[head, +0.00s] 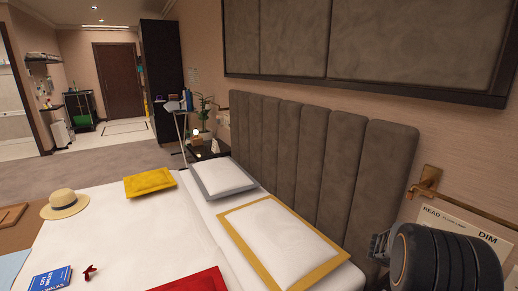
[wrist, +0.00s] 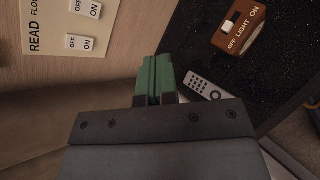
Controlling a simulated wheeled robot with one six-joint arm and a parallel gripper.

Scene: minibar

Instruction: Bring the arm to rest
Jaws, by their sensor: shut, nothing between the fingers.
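My gripper (wrist: 154,80) shows in the wrist view with its green fingers together and nothing between them. It is close to a wall panel (wrist: 38,30) marked READ on its left and a dark speckled bedside top (wrist: 185,45) on its right. In the head view a dark, rounded part of my arm (head: 445,258) is at the lower right, in front of the wall beside the bed. The fingertips cannot be made out clearly there.
A brown box with a light switch (wrist: 240,25) and a remote (wrist: 207,86) lie on the bedside top. The tall grey headboard (head: 310,155) and bed (head: 120,235) are left of my arm. A straw hat (head: 65,203) is on the bed. Open floor (head: 110,158) lies beyond.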

